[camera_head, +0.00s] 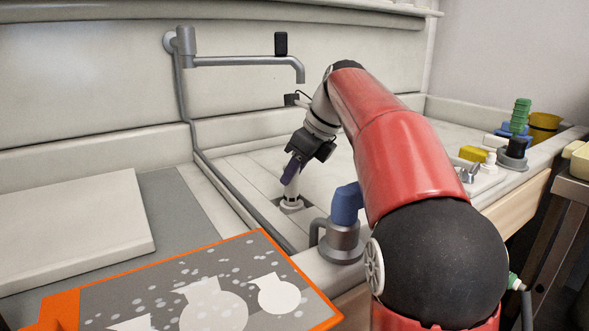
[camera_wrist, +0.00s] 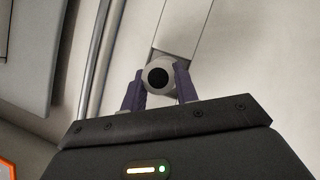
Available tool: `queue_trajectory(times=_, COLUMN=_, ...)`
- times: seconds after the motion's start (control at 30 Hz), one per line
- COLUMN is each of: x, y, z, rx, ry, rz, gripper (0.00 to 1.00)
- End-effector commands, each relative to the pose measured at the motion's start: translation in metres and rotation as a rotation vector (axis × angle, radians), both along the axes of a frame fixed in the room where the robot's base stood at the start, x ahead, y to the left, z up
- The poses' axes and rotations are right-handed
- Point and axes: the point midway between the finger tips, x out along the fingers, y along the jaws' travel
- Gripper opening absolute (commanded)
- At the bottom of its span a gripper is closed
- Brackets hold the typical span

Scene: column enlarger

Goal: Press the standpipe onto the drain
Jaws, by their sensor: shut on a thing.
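The standpipe (camera_head: 292,188) is a pale, short tube standing close to upright in the sink basin. My gripper (camera_head: 290,173) reaches down from above, with its purple fingers shut on the upper part of the standpipe. In the wrist view the standpipe's round, pale top with a dark bore (camera_wrist: 158,76) sits between the two fingers of my gripper (camera_wrist: 158,88). The drain (camera_head: 290,206) is a dark square patch on the basin floor at the pipe's lower end. The pipe's base covers most of it, and I cannot tell whether the pipe is fully seated.
A grey swing faucet (camera_head: 240,61) stands at the back left. A blue-topped grey cup (camera_head: 345,220) is at the basin's front edge. An orange-edged board (camera_head: 190,290) lies front left. Bottles and a yellow sponge (camera_head: 472,154) stand right. The basin floor around the pipe is clear.

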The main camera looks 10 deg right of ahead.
Motion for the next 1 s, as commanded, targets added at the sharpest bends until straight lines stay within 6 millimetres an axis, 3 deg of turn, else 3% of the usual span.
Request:
queue_trajectory(times=0.2, x=0.0000, y=0.0001, z=-0.0018, rx=0.000, ry=0.004, rz=0.001, gripper=0.00)
queue_trajectory(times=0.23, x=0.0000, y=0.0002, z=-0.0019, rx=0.000, ry=0.004, rz=0.001, gripper=0.34)
queue_trajectory(times=0.4, x=0.0001, y=0.0001, z=-0.0017, rx=0.000, ry=0.003, rz=0.001, gripper=0.55)
queue_trajectory(times=1.0, x=-0.0002, y=-0.0003, z=0.0003, rx=0.000, ry=0.001, rz=0.000, gripper=0.55)
